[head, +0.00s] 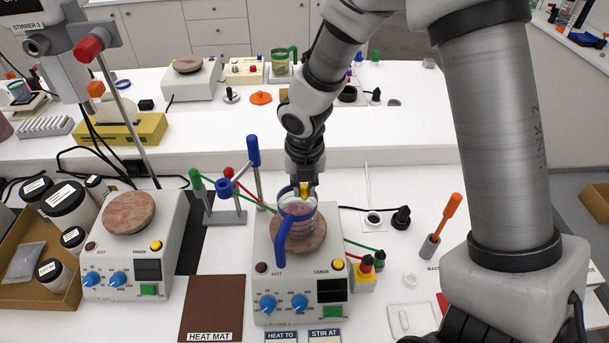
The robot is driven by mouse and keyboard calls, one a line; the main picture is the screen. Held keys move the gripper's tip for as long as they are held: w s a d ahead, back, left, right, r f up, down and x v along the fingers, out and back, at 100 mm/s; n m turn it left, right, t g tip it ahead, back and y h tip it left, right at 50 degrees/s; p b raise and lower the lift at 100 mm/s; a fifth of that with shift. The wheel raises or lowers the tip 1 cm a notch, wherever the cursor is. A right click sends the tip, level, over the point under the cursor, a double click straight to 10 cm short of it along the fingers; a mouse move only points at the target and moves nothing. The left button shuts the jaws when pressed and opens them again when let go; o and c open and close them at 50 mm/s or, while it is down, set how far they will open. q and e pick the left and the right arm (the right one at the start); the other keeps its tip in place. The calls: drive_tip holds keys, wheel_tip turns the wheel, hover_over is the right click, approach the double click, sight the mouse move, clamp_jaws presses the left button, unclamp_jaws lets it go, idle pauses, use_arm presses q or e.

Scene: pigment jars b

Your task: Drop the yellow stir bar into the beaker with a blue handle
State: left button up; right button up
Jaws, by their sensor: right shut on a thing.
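The beaker with a blue handle (281,243) stands on the round brown top of the middle hot plate (262,284). Its clear glass has reddish bands, and its handle faces the front left. My right gripper (304,184) points down over the beaker's mouth. It is shut on the yellow stir bar (304,188), which shows as a small yellow patch between the fingertips. The bar is at about the height of the rim in the picture; I cannot tell how far above or inside the rim it is. My left gripper is not in view.
A second hot plate (133,260) stands at the left, with a box of jars (67,205) beside it. A stand with coloured arms (225,214) is close behind and left of the beaker. A brown heat mat (211,308) lies in front. An orange-handled tool (447,215) stands at the right.

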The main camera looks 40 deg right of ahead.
drive_tip(key=shift+s, duration=0.15)
drive_tip(key=o, duration=0.8)
drive_tip(key=shift+s+a+r, duration=0.1)
drive_tip(key=shift+s+r, duration=0.1)
drive_tip(key=shift+s, duration=0.15)
drive_tip(key=shift+c, duration=0.2)
drive_tip(key=shift+w+f, duration=0.1)
drive_tip(key=shift+w, duration=0.25)
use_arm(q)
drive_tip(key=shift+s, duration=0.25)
use_arm(e)
wheel_tip(320, 180, up, 12)
drive_tip(key=s, duration=0.1)
drive_tip(key=shift+s+a, duration=0.4)
